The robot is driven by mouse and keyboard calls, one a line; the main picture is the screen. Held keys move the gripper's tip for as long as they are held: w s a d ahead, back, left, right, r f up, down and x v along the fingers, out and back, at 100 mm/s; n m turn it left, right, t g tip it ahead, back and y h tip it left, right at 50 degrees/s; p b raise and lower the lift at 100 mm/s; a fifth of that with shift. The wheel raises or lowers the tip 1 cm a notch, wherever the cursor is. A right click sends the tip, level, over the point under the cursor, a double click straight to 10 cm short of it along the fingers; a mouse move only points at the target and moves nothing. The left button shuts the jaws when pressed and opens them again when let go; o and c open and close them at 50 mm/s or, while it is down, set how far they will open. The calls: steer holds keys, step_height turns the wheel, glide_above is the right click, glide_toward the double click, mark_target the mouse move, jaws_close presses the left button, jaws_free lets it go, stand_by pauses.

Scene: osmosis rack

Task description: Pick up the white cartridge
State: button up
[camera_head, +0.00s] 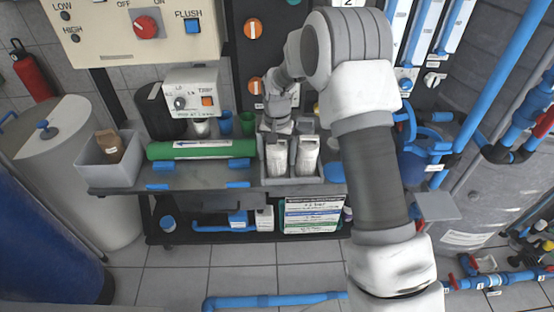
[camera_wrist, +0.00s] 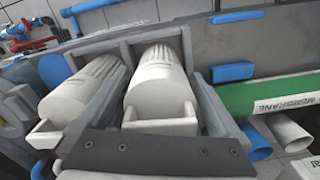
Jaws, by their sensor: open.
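Two white ribbed cartridges stand side by side in a grey open holder (camera_head: 293,181) on the bench. My gripper (camera_head: 277,133) is over the top of the left cartridge (camera_head: 277,160) in the head view. The other cartridge (camera_head: 307,158) is just to its right.
A green tube (camera_head: 200,149) lies left of the holder, with blue and green cups (camera_head: 236,122) behind it. A grey bin (camera_head: 108,160) with a brown item is at the bench's left end. A control box (camera_head: 192,92) stands behind. Blue pipes are at right.

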steer(key=shift+r, duration=0.15)
steer(key=c, duration=1.4)
